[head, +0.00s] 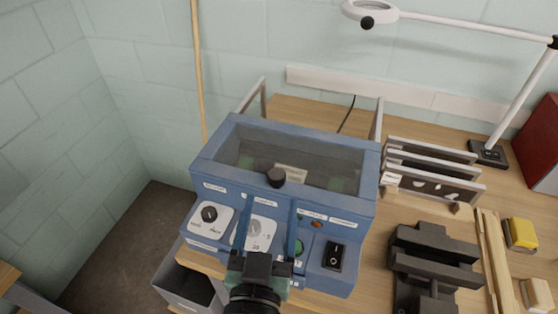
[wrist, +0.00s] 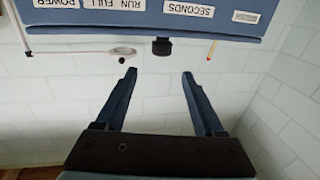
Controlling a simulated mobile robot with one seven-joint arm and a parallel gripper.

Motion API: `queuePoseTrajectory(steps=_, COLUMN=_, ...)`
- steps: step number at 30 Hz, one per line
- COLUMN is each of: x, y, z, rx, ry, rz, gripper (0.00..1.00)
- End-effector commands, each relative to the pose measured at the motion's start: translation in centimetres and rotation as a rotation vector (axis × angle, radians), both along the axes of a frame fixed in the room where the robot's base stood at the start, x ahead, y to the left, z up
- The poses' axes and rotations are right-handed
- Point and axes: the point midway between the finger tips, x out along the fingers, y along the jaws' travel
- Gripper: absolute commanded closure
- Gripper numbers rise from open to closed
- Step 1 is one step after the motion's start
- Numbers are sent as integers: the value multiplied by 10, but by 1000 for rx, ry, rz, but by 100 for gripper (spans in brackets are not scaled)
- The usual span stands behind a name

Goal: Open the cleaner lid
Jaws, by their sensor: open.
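The blue cleaner (head: 205,180) stands on the wooden bench in the head view. Its lid, with a dark see-through window (head: 310,160), looks shut. A black knob (head: 277,177) sticks out at the lid's front edge, and the wrist view shows the knob (wrist: 161,46) too. My gripper (head: 270,200) is in front of the cleaner, its blue fingers apart and empty. In the wrist view the gripper (wrist: 159,74) points at the cleaner, with the knob beyond the fingertips and roughly centred between them, not touching. My fingers and wrist partly cover the front panel.
The front panel carries a dial (head: 209,214) and a black power switch (head: 334,255). On the right are a slotted rack (head: 430,180), a dark vise-like block (head: 435,250) and a yellow block (head: 521,233). A magnifier lamp (head: 505,100) stands behind. A grey bin (head: 185,288) is at lower left.

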Motion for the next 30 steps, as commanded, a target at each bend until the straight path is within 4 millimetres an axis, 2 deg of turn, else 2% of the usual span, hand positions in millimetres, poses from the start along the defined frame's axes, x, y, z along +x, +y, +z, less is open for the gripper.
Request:
queuePoseTrajectory(steps=1, x=-4, y=1, z=-10, rx=-4, ry=18, rz=3, gripper=30)
queuePoseTrajectory(steps=3, x=-5, y=2, z=-16, rx=-6, ry=27, rz=5, gripper=30)
queuePoseTrajectory(steps=8, x=9, y=1, z=-14, rx=-7, ry=26, rz=5, gripper=30)
queuePoseTrajectory(steps=21, x=87, y=-9, z=-13, rx=-6, ry=26, rz=4, gripper=30)
queuePoseTrajectory(steps=30, x=118, y=-13, z=-15, rx=-6, ry=27, rz=3, gripper=30)
